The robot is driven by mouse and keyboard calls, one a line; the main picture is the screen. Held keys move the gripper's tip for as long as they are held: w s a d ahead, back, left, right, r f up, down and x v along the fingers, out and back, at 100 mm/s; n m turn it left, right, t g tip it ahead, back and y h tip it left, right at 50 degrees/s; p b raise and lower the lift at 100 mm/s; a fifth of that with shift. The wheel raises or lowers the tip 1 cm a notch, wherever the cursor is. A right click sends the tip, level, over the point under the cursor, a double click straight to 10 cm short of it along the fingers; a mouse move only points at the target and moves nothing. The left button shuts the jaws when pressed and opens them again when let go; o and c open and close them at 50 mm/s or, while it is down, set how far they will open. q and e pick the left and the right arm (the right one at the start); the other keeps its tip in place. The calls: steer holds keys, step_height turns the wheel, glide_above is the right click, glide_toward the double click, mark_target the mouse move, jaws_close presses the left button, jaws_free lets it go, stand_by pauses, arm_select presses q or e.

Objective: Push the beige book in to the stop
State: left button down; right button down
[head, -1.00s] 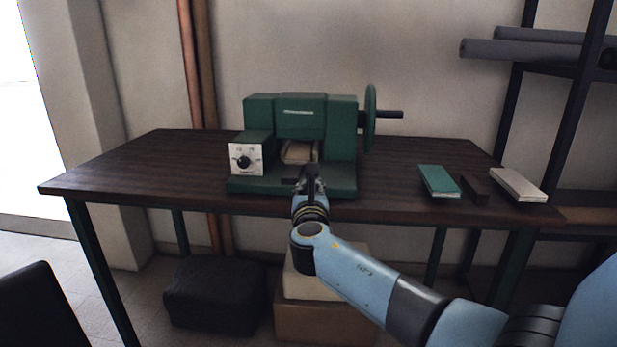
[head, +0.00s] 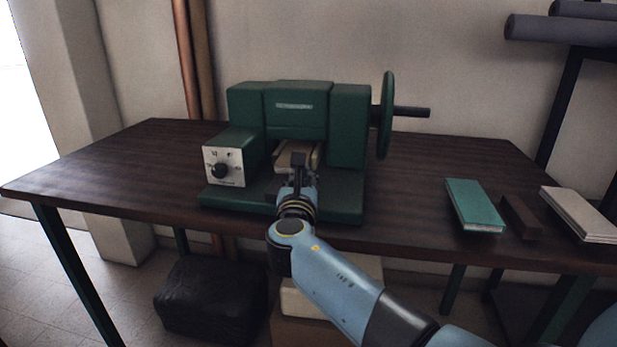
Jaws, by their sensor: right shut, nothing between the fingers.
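The beige book (head: 303,149) lies in the opening of the green press (head: 347,126), under its upper block. Only part of it shows; my right gripper hides its near middle. My right gripper (head: 298,160) is shut and empty, its fingertips at the near edge of the book. I cannot tell whether they touch it. The stop is hidden inside the press. My left gripper is not in view.
A white panel with a black knob (head: 221,171) is at the press's left, a handwheel (head: 386,115) at its right. A teal book (head: 474,206), a dark block (head: 521,217) and a pale book (head: 583,214) lie on the right of the dark table (head: 420,160).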

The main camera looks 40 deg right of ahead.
steer(key=shift+w+d, duration=0.15)
steer(key=shift+w, duration=0.05)
steer(key=shift+r, duration=0.1)
steer(key=shift+w, duration=0.1)
steer(key=shift+w+d, duration=0.45)
steer(key=shift+w, duration=0.1)
steer(key=shift+r, duration=0.2)
